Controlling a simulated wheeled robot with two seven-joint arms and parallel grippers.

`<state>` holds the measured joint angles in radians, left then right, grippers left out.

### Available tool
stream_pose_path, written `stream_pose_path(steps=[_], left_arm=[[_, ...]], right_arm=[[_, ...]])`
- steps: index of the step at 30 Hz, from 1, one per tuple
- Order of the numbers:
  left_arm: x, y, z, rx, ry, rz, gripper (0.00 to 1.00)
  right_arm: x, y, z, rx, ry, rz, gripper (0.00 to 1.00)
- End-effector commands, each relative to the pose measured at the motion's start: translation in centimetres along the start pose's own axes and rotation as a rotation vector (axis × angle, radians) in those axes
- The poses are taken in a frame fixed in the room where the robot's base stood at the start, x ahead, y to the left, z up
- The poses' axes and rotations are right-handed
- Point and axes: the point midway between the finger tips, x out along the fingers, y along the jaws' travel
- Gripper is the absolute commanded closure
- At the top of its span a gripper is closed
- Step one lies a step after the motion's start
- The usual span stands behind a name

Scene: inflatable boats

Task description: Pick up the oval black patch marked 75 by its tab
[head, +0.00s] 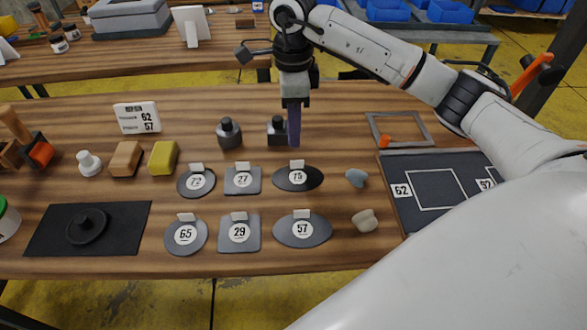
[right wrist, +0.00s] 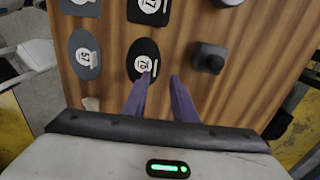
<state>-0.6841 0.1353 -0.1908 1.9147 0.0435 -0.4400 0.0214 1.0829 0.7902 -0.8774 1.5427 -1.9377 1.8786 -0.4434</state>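The oval black patch marked 75 (head: 311,179) lies flat on the wooden table, its small white tab standing at its far edge. My right gripper (head: 294,143) points down just beyond the tab in the head view. In the right wrist view the patch (right wrist: 141,50) is ahead of the right gripper (right wrist: 160,78), whose two purple fingers are apart with nothing between them. The left fingertip overlaps the patch's edge near the tab in that view; I cannot tell whether they touch. My left gripper is not in view.
Grey patches marked 27 (head: 232,187) and 57 (head: 318,232) lie close by, with several others to the left.

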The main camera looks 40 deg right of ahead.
Motion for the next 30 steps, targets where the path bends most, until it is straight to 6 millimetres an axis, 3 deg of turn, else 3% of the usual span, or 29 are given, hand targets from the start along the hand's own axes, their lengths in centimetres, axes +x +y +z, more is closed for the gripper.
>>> stream_pose_path(steps=[18,27,30], left_arm=[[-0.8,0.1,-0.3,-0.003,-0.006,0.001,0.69],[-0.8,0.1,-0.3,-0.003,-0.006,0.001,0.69],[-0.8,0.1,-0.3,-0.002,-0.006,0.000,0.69]], right_arm=[[7.3,1.0,-0.7,0.000,-0.004,0.004,0.75],[8.0,0.9,-0.7,-0.001,-0.005,0.002,0.75],[8.0,0.9,-0.7,-0.001,-0.005,0.002,0.89]])
